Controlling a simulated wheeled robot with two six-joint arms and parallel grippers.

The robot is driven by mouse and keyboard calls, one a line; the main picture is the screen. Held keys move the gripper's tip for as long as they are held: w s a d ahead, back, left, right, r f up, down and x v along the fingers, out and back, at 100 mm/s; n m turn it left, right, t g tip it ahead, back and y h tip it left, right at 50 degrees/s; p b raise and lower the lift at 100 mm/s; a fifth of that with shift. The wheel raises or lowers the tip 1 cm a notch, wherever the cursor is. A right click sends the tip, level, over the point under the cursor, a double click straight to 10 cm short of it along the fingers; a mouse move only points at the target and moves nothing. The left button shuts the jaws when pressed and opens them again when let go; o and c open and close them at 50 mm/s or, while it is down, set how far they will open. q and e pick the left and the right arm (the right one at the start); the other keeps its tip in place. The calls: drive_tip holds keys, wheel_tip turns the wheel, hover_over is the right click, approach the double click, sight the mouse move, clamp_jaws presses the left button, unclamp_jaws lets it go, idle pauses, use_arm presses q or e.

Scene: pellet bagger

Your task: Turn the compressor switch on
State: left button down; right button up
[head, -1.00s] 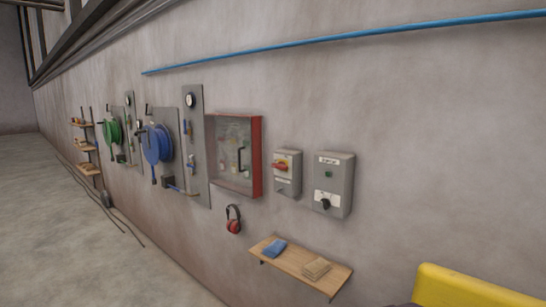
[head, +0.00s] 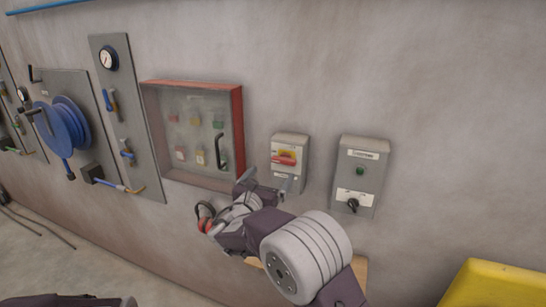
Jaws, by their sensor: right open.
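A grey switch box (head: 357,180) is on the wall right of centre in the head view. It has a small label at its top, too small to read surely, a green lamp (head: 360,171) and a black rotary knob (head: 352,205) on a white plate. My left gripper is out of view.
A red-framed cabinet (head: 237,114) hangs left of the boxes, with red earmuffs (head: 203,224) below it. A wooden shelf (head: 360,266) is mostly hidden behind my right arm. A yellow object (head: 492,285) stands at lower right. The wall right of the boxes is bare.

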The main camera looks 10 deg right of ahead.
sight(283, 163)
drive_tip(key=p+x, duration=0.4)
drive_tip(key=x, duration=0.4)
drive_tip(key=shift+w+d, duration=0.15)
drive_tip(key=shift+d, duration=0.15)
drive_tip(key=shift+w+d, duration=0.1)
drive_tip(key=shift+d, duration=0.05)
drive_tip(key=shift+d+r, duration=0.1)
drive_tip(key=shift+s, duration=0.25)
drive_tip(key=shift+c, duration=0.6)
drive_tip(key=shift+w, duration=0.1)
drive_tip(key=c, duration=1.2)
drive_tip(key=shift+f+m+b, duration=0.25)
drive_tip(key=shift+m+b, duration=0.05)
drive_tip(key=shift+b, duration=0.2)
drive_tip(key=shift+c, duration=0.2)
drive_tip(key=m+b, duration=0.5)
drive_tip(key=b, duration=0.4)
drive_tip(key=m+b, duration=0.6)
drive_tip(key=b, duration=0.3)
drive_tip(key=shift+f+m+b, duration=0.2)
drive_tip(key=shift+m+b, duration=0.1)
drive_tip(key=shift+b, duration=0.1)
drive_tip(key=m+b, duration=0.2)
drive_tip(key=m, duration=0.1)
drive_tip(key=shift+r, duration=0.1)
drive_tip(key=shift+r+m+b, duration=0.1)
drive_tip(key=shift+m+b, duration=0.8)
drive_tip(key=shift+m, duration=0.4)
drive_tip(key=shift+r+m, duration=0.1)
drive_tip(key=shift+m, duration=0.2)
